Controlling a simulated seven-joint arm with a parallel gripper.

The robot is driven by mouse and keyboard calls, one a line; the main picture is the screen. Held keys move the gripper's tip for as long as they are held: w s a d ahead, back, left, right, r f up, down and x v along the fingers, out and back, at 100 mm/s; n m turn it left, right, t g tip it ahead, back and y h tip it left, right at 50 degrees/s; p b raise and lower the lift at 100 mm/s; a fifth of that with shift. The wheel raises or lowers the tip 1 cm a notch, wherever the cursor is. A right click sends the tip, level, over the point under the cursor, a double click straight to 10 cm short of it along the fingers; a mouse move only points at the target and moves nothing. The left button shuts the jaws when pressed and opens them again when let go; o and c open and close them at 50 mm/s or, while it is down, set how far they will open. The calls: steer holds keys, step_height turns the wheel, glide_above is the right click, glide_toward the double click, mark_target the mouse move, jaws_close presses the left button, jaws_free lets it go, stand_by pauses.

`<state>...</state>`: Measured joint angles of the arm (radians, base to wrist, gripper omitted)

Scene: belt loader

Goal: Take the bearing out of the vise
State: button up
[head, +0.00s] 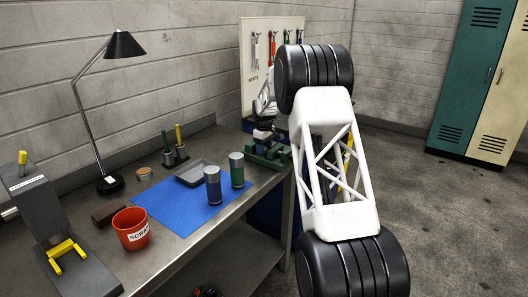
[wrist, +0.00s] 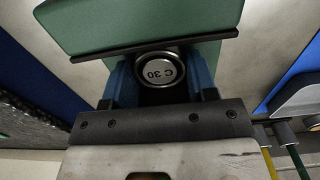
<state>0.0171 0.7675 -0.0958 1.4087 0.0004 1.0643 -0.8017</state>
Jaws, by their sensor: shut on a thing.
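The bearing (wrist: 160,73) is a round metal ring with a pale face marked "C 30" in the wrist view. My gripper (wrist: 160,82) has its two blue fingers on either side of the bearing and is shut on it. The green vise (wrist: 140,22) with a dark jaw edge lies right against the bearing's top side in this view. I cannot tell whether the vise jaws still touch the bearing. In the head view the vise (head: 270,160) stands at the bench's far right end, with my gripper (head: 262,134) just over it; the bearing is not clear there.
A red scrap cup (head: 132,229), a lamp (head: 108,183) and a grey stand (head: 70,255) are farther left. A tool board (head: 258,80) stands behind the vise.

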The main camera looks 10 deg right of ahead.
steer(key=shift+r, duration=0.15)
steer(key=shift+r, duration=4.85)
